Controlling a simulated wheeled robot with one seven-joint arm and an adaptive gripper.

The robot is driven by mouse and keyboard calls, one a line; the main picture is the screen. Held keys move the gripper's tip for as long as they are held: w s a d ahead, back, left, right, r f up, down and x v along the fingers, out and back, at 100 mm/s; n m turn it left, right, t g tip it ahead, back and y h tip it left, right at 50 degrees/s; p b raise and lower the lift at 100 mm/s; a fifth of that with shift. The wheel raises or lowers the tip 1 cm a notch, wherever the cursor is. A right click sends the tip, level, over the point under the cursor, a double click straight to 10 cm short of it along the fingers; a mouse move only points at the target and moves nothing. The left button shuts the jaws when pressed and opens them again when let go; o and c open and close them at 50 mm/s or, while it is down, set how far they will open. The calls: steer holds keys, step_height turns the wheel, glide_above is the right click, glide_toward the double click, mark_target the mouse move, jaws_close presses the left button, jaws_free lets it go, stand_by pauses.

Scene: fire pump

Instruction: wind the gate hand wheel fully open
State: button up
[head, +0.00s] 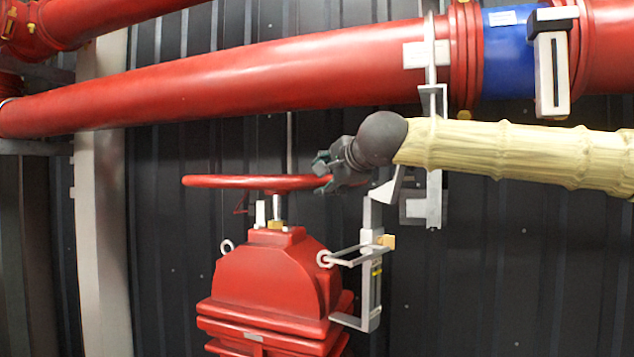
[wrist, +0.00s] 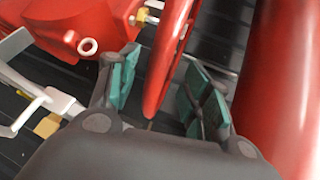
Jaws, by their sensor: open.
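The red hand wheel (head: 235,181) sits level on top of the red gate valve (head: 272,275) in the head view, seen nearly edge-on. My gripper (head: 322,172) is at the wheel's right side. In the wrist view the wheel's rim (wrist: 167,65) passes between the two green-padded fingers of my gripper (wrist: 160,90). The fingers stand apart, with a gap visible on each side of the rim. The far part of the wheel and most of its spokes are hidden by the viewing angle.
A large red pipe (head: 250,82) runs above the wheel, with a blue band (head: 508,50) at the right. A metal bracket (head: 370,270) stands right of the valve, below my gripper. A pale post (head: 100,220) stands at the left, before a dark ribbed wall (head: 500,270).

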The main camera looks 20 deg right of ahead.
mark_target(320, 180)
steer(key=shift+p+x, duration=0.5)
steer(key=shift+x, duration=2.45)
jaws_close()
